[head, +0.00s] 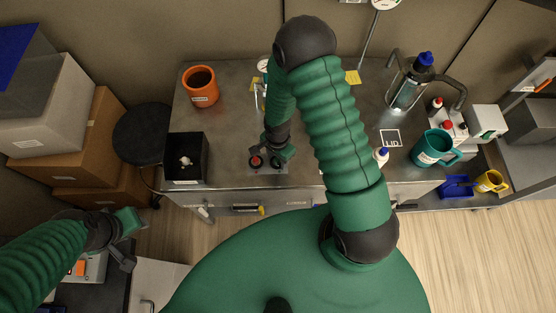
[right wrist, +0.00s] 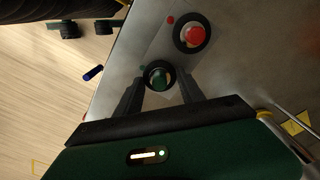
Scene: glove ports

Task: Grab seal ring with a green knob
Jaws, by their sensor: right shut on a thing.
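A black seal ring with a green knob (right wrist: 159,77) sits between the two fingers of my right gripper (right wrist: 161,84) in the right wrist view. The fingers are shut on the ring from both sides, and the green knob shows inside it. The ring is at or just above a light plate on the bench. In the head view my right gripper (head: 272,157) is over this plate at the bench's front edge and partly hides the ring. My left gripper (head: 124,240) is low at the left, away from the bench; its finger opening is unclear.
A second black ring with a red knob (right wrist: 192,34) sits beside it on the plate. A black bin (head: 187,157) and an orange pot (head: 200,86) stand on the bench to the left. A teal mug (head: 435,148) and bottles stand at the right. The bench's middle left is clear.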

